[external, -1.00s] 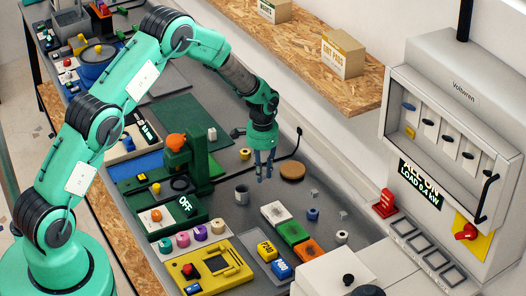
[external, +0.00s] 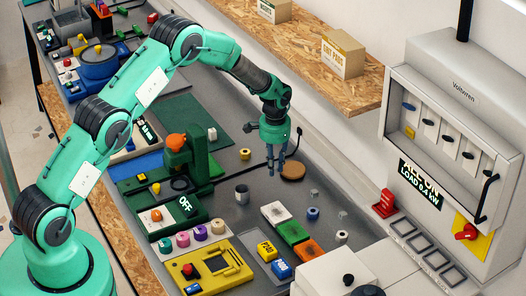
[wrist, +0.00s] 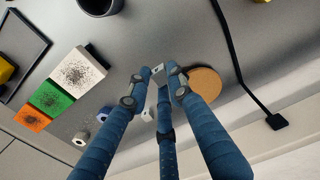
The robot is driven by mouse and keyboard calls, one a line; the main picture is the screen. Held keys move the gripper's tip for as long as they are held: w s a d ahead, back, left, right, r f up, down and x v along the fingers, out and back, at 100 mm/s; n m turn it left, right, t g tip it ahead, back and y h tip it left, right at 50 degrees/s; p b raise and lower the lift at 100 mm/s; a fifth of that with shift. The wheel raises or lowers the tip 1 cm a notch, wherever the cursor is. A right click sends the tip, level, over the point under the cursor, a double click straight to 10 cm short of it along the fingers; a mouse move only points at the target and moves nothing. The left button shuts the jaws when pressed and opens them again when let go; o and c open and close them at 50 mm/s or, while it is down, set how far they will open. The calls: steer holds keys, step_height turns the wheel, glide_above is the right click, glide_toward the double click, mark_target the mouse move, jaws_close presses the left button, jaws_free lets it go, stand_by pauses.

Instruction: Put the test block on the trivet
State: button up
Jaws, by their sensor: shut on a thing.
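The trivet (external: 292,173) is a round brown disc lying flat on the grey bench. In the wrist view the trivet (wrist: 205,84) lies just right of my fingertips. My gripper (external: 276,170) has blue fingers pointing down, beside the trivet's left edge in the external view. In the wrist view my gripper (wrist: 155,90) is shut on a small pale grey block, the test block (wrist: 158,75), mostly hidden by the fingers. I cannot make the block out in the external view. Its exact height above the bench is hard to tell.
A black cable (wrist: 236,55) runs past the trivet to a plug.

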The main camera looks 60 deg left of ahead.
glide_above(293, 169)
steer(key=shift+w+f+p, duration=0.15)
steer(key=shift+f+p, duration=0.3)
stand_by(0.4)
steer(key=shift+f+p, duration=0.35)
steer(key=shift+f, duration=1.4)
jaws_close()
steer(key=shift+f, duration=0.15)
steer(key=o, duration=1)
jaws_free()
steer(key=shift+c, duration=0.2)
steer(key=shift+r+b, duration=0.35)
steer(key=shift+r, duration=1.8)
